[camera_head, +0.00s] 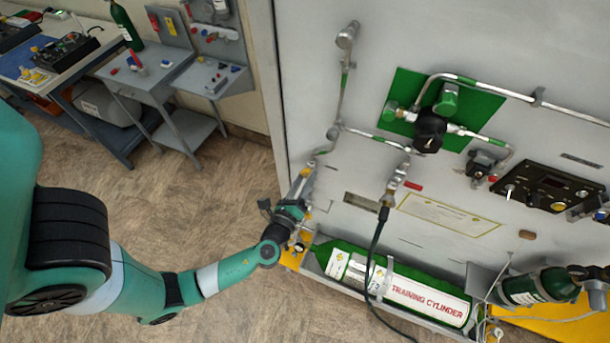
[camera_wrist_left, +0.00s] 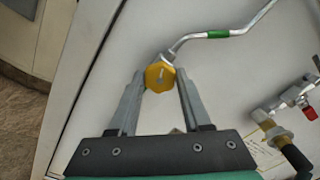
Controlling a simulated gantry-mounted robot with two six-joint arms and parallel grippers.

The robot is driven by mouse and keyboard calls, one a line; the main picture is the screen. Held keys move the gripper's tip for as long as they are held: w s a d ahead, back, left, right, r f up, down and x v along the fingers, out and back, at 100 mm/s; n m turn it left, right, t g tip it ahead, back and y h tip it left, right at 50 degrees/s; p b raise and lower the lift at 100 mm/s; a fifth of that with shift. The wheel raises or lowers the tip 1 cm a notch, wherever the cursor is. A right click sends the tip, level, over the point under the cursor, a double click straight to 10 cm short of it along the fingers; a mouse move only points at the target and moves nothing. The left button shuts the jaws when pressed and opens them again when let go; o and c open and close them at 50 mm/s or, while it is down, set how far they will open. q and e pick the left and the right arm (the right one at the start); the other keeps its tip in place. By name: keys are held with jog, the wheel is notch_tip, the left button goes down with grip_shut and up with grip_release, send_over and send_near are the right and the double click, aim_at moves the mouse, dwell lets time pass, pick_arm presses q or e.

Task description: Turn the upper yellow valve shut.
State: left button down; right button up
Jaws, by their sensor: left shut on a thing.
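The upper yellow valve (camera_wrist_left: 159,77) is a yellow, many-sided knob on the pale panel, at the lower end of a bent metal pipe with a green band. In the left wrist view it sits between the two fingertips of my left gripper (camera_wrist_left: 159,92), which is shut on it. In the head view my left gripper (camera_head: 301,184) reaches the panel's left part from below, and its fingers mostly hide the knob. My right gripper is in neither view.
A black hose (camera_head: 374,246) hangs from a fitting (camera_head: 396,181) to the right of the gripper. A green training cylinder (camera_head: 405,285) lies below. Metal pipes (camera_head: 341,95) run up the panel. Open floor (camera_head: 200,215) lies to the left.

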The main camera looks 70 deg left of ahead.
pick_arm(q)
jog(key=m+p, duration=0.2)
jog(key=m, duration=0.3)
jog(key=shift+m, duration=0.3)
dwell(0.4)
jog(key=shift+c, duration=1.8)
grip_release()
